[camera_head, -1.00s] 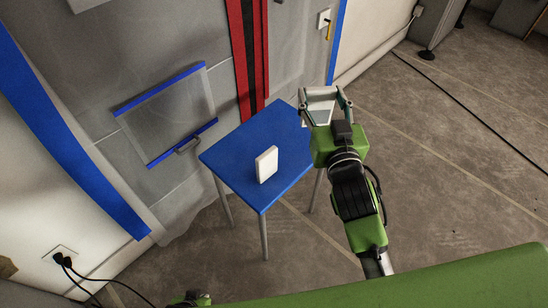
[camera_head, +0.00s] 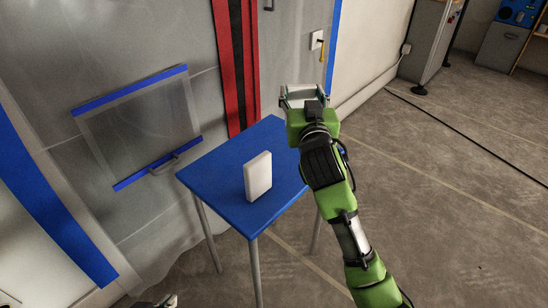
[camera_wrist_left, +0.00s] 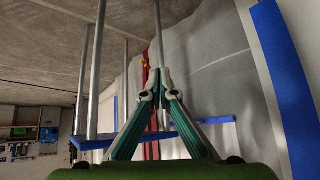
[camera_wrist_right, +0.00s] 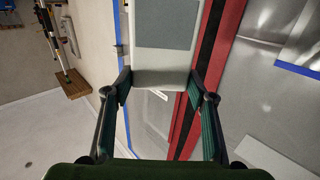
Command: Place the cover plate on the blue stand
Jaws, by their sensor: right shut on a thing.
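A white piece with a grey panel, which looks like the cover plate (camera_wrist_right: 165,45), is held between the fingers of my right gripper (camera_wrist_right: 162,90). In the head view my right gripper (camera_head: 305,98) is above or behind the far right corner of the blue table (camera_head: 215,182), apparently the blue stand. The held piece is mostly hidden there. A white upright block (camera_head: 258,177) stands on the table. My left gripper (camera_wrist_left: 160,78) has its fingertips together with nothing between them. Only a sliver of it shows at the bottom edge of the head view.
A grey wall with a blue-edged clear panel (camera_head: 140,120) and a red-black stripe (camera_head: 236,65) stands behind the table. A wall socket (camera_head: 316,40) is to the right. Grey cabinets (camera_head: 430,45) stand at the far right. The floor right of my right arm is clear.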

